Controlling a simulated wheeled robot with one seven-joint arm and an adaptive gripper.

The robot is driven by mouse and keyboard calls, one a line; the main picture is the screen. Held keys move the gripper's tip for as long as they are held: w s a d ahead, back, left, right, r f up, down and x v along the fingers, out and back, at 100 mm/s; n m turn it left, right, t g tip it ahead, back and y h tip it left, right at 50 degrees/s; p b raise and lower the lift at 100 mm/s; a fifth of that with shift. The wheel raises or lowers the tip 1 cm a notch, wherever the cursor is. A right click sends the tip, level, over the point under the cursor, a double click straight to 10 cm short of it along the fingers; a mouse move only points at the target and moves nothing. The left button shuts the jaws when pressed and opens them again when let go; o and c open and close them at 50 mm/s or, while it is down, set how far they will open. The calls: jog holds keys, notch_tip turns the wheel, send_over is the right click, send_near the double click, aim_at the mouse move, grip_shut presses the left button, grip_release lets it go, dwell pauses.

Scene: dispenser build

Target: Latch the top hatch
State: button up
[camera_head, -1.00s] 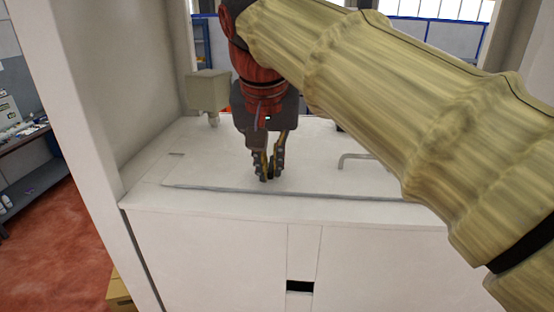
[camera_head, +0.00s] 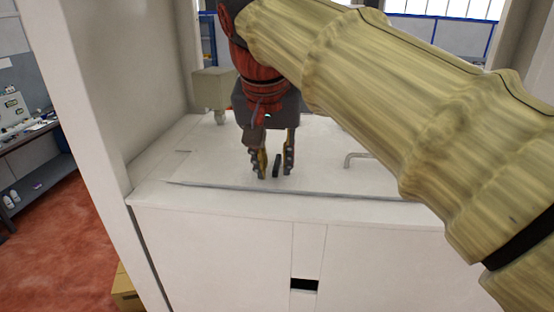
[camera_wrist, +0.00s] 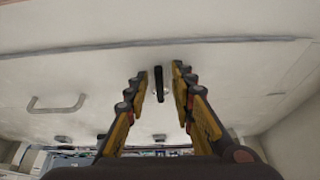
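The top hatch (camera_head: 215,165) is a white flat panel, lying down flush in the top of the white cabinet. A small black latch (camera_head: 276,166) stands near its front edge. The latch also shows in the wrist view (camera_wrist: 159,84), its long side pointing across the hatch's front seam. My gripper (camera_head: 273,170) is open and points down, with one finger on each side of the latch. In the wrist view, gaps show between the latch and both fingers (camera_wrist: 157,85); the gap on the right is narrower. The fingers hold nothing.
A grey bent handle (camera_head: 358,158) rises from the hatch to the right of my gripper. A beige block-shaped fitting (camera_head: 213,90) stands at the back left of the cabinet top. A tall cabinet side wall (camera_head: 150,80) bounds the left. My arm hides the right side.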

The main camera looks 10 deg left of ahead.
jog(key=shift+r, duration=0.1)
jog(key=v, duration=1.1)
jog(key=shift+s+r, duration=0.15)
jog(key=shift+r, duration=0.2)
